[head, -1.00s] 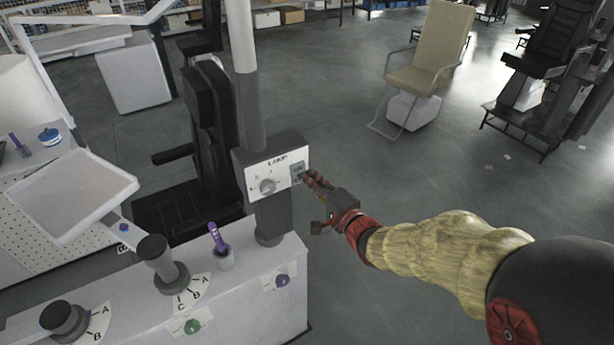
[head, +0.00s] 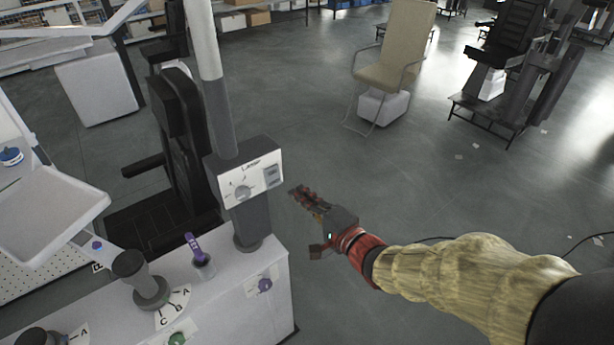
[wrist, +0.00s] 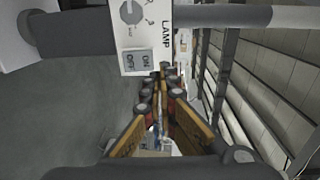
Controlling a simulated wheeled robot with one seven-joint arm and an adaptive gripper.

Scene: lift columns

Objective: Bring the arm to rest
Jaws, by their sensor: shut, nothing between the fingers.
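My gripper (head: 304,193) is shut and empty in the head view. It hangs in the air just right of the lamp control box, with a visible gap between them. The lamp control box (head: 252,184) has a grey knob and a switch plate on its white face, and stands on a column at the counter's end. In the wrist view the gripper's fingers (wrist: 160,85) lie together, and the box's white face (wrist: 146,40) shows a switch marked ON and OFF close by the fingertips. My arm stretches in from the lower right with a tan sleeve.
The white counter (head: 235,275) carries a dark knob post (head: 140,280) and a purple-handled item (head: 198,252). A black chair (head: 180,140) stands behind it. A beige chair (head: 398,55) stands farther back. The floor right of the box is open.

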